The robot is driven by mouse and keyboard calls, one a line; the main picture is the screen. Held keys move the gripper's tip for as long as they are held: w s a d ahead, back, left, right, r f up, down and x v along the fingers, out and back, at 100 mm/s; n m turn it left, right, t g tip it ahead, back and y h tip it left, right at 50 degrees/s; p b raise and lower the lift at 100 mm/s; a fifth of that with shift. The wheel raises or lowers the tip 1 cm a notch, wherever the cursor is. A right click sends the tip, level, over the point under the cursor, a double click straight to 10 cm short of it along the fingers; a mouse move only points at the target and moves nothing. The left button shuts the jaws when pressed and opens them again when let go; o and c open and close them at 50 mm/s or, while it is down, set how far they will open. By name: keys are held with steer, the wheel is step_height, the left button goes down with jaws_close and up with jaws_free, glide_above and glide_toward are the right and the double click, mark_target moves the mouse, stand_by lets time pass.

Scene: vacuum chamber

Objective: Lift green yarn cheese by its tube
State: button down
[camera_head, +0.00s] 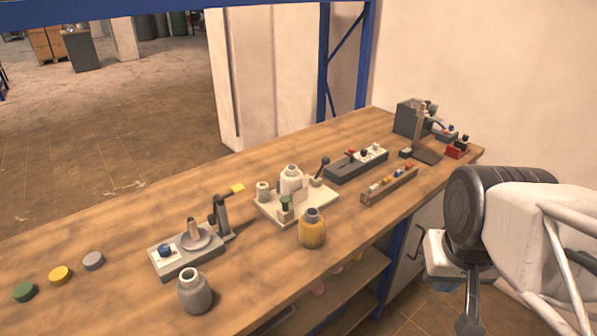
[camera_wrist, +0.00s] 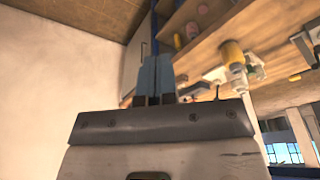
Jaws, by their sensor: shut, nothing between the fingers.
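I cannot make out a green yarn cheese on a tube in either view. The green things I see are a flat green disc (camera_head: 24,291) at the near left of the bench and a small green-topped piece (camera_head: 285,203) on the pale fixture at mid-bench. My gripper (camera_wrist: 155,62) shows in the wrist view with its two blue-grey fingers together and nothing between them. It is apart from the bench objects. In the head view my arm is at the right, off the bench's front edge.
Yellow (camera_head: 60,275) and grey (camera_head: 93,261) discs lie at left. Small pinkish things (camera_wrist: 192,30) sit on a lower shelf.

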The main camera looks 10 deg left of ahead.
jaws_free()
stand_by(0.6)
